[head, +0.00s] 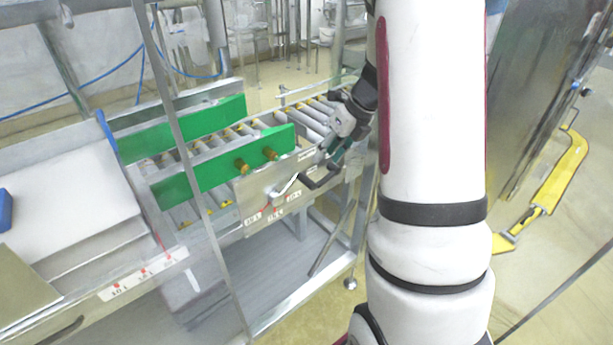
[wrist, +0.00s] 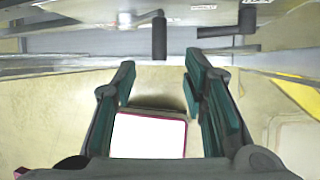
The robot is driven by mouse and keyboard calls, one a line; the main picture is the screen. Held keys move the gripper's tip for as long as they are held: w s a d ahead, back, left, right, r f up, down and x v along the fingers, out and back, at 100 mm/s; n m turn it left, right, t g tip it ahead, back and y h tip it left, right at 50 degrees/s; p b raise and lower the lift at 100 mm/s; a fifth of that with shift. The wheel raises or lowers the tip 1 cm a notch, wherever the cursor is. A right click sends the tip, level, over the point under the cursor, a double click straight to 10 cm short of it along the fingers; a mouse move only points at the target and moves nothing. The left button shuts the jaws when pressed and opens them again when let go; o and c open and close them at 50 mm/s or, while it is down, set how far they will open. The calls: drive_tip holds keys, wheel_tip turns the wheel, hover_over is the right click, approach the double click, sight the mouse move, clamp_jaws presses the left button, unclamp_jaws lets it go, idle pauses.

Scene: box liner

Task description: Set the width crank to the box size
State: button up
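My gripper (head: 322,168) is in front of the conveyor's front panel in the head view. In the wrist view its two teal-padded fingers (wrist: 160,78) stand wide apart with nothing between them. A silver crank lever (head: 285,187) shows on the front panel, just left of my gripper. In the wrist view a dark upright handle (wrist: 159,37) and a dark sideways bar (wrist: 228,40) lie beyond the fingertips, apart from them. Size labels with red marks (head: 275,214) sit along the panel's lower edge, too small to read surely. My gripper partly hides the crank area.
Two green guide rails (head: 215,172) flank the conveyor rollers (head: 312,117); brass-coloured knobs (head: 270,154) stick out from the near one. A slanted metal post (head: 195,165) crosses the left side. A sloped tray table (head: 75,200) stands left. A yellow floor fixture (head: 560,180) is at right.

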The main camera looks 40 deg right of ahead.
sight(309, 179)
drive_tip(key=b+x, duration=0.2)
drive_tip(key=x, duration=0.8)
drive_tip(key=shift+f, duration=0.25)
drive_tip(key=shift+c, duration=0.5)
clamp_jaws()
